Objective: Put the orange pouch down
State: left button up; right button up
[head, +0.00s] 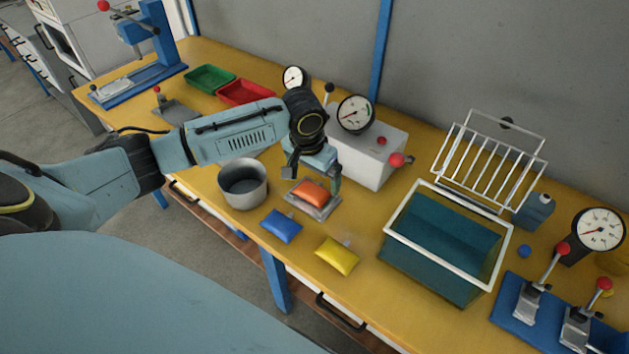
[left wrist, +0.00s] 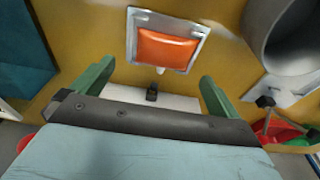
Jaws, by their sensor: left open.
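The orange pouch (head: 311,191) lies on a square metal plate (head: 326,209) on the yellow bench. In the left wrist view the pouch (left wrist: 166,49) sits within the rim of the plate (left wrist: 201,28). My left gripper (head: 311,176) is open, close by the pouch, with its fingers apart and nothing between them. In the left wrist view the fingers of my left gripper (left wrist: 152,82) show on either side, short of the pouch. My right gripper is not in view.
A blue pouch (head: 281,226) and a yellow pouch (head: 337,256) lie in front of the plate. A grey pot (head: 243,186) stands left. A gauge box (head: 372,152) stands behind, and a water tank (head: 397,262) stands right. Red and green trays lie at the back left.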

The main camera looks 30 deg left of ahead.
aim_at(310, 192)
pick_arm(q)
notch_tip(310, 192, up, 8)
jog(key=s+p, duration=0.1)
jog(key=shift+a+f, duration=0.2)
jog(key=shift+f, duration=0.05)
dwell(0.6)
